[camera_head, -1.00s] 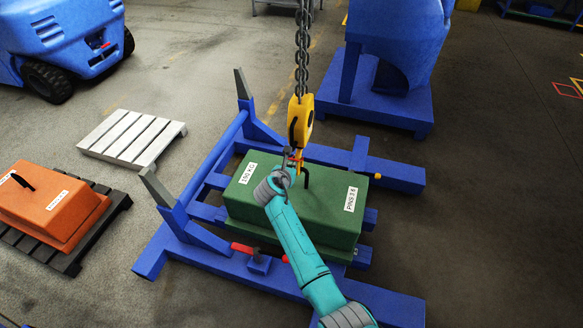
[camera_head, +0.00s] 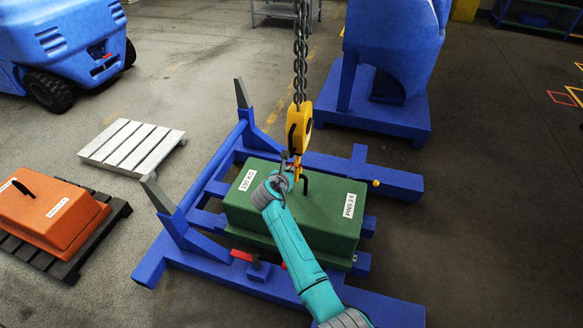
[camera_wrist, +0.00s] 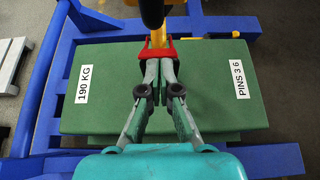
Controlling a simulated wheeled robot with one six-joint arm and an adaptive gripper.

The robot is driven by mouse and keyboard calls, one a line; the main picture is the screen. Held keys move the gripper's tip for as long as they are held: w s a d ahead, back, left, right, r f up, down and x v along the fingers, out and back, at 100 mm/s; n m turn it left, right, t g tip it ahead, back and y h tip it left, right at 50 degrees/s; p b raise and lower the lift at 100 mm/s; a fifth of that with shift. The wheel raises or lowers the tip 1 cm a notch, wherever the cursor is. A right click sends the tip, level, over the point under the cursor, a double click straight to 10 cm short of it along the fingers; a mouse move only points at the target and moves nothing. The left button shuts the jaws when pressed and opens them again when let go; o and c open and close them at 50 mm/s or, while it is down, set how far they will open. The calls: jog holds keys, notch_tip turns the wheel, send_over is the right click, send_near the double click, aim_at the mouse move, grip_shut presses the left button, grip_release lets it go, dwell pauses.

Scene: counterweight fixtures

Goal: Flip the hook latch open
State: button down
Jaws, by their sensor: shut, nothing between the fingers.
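The yellow crane hook (camera_head: 300,130) hangs on a chain above the green counterweight (camera_head: 328,228). In the wrist view, part of the yellow hook (camera_wrist: 158,38) shows at the top, with the red latch (camera_wrist: 172,50) across it. My gripper (camera_wrist: 160,70) is shut, its fingertips close together just below the red latch. They look very near it or touching, but I cannot tell which. In the head view my gripper (camera_head: 285,172) is beside the lower hook, and the latch is hard to make out there. The counterweight's dark lifting handle (camera_head: 305,182) stands just right of the hook.
The counterweight sits on a blue frame (camera_head: 225,150) with upright posts and a red lever (camera_head: 241,255). An orange weight (camera_head: 50,215) lies on a dark pallet at left, near a white pallet (camera_head: 132,145). A blue forklift (camera_head: 65,45) stands behind. The chain (camera_head: 300,50) hangs overhead.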

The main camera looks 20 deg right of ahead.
jog(key=s+a+r, duration=0.3)
jog(key=s+r, duration=0.1)
jog(key=r, duration=0.4)
jog(key=shift+s+a, duration=0.3)
jog(key=shift+s, duration=0.1)
